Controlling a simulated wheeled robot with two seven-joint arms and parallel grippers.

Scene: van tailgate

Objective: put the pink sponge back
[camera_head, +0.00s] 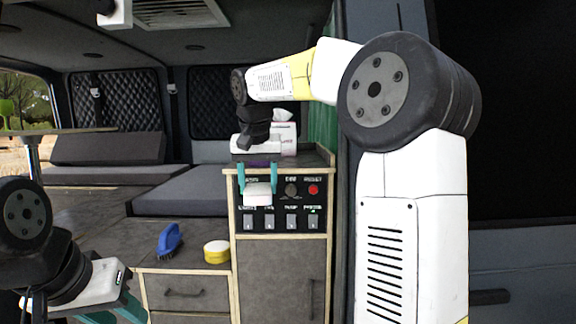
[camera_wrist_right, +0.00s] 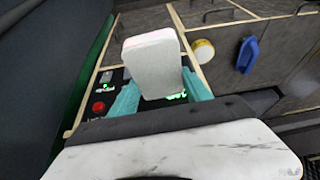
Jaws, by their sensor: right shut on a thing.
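My right gripper (camera_head: 257,183) points down in front of the control panel, its teal fingers on either side of a pale block. This block (camera_head: 257,195) looks mostly white. In the right wrist view, the block (camera_wrist_right: 153,66) shows a faint pink upper edge, so it appears to be the pink sponge. There it sits between the fingers of the right gripper (camera_wrist_right: 160,98), clear of the drawer fronts in view. My left gripper (camera_head: 113,312) is at the lower left, with teal fingers partly cut off by the frame edge.
The control panel (camera_head: 262,219) has a red button and several switches, above a grey cabinet door (camera_head: 280,277). A blue brush (camera_head: 169,241) and a round yellow-and-white thing (camera_head: 216,252) sit on the low counter (camera_head: 120,240). A tissue box (camera_head: 287,138) stands behind the right gripper.

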